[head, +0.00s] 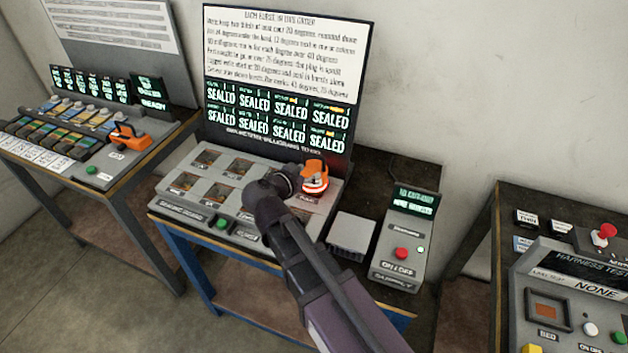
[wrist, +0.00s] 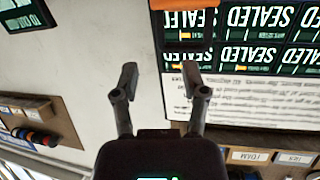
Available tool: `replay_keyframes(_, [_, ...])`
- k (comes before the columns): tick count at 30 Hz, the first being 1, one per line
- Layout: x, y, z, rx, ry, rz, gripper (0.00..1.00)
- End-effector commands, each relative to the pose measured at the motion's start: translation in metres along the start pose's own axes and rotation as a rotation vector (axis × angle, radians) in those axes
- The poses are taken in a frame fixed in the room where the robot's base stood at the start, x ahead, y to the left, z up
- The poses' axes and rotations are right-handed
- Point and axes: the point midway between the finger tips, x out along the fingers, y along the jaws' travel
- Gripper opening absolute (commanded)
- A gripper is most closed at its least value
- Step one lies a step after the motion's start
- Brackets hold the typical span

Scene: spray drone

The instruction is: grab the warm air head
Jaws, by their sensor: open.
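The warm air head, which I take to be the orange unit (head: 315,174), stands at the right end of the grey bench console. In the head view my gripper (head: 293,177) is just left of it, with its fingers partly hidden by my wrist. In the wrist view my gripper (wrist: 160,80) is open, with nothing between the fingers. An orange part (wrist: 185,4) shows at the top edge there, beyond the fingertips and mostly cut off. I cannot tell whether the gripper touches the head.
A board of "SEALED" displays (head: 275,112) rises behind the console (head: 170,190). A grey box (head: 350,235) and a panel with a red button (head: 401,253) stand to the right. Another bench with an orange tool (head: 130,136) is at left; a harness tester (head: 575,290) is at right.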

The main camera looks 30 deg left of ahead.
Motion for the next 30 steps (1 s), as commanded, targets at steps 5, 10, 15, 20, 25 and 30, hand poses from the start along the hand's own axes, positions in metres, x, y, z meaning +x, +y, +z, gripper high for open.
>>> replay_keyframes(5, [0.027,-0.001,0.002,0.0,0.0,0.002,0.57])
replay_keyframes(10, [0.038,0.0,0.001,0.0,0.0,0.0,0.57])
replay_keyframes(15, [0.04,0.0,0.0,-0.001,0.0,-0.001,0.57])
replay_keyframes(20, [0.04,0.0,0.0,0.0,0.0,-0.001,0.57])
replay_keyframes(25, [0.044,0.0,0.001,0.0,0.0,0.0,0.57])
replay_keyframes(30, [0.06,-0.001,0.003,0.001,0.0,0.002,0.57])
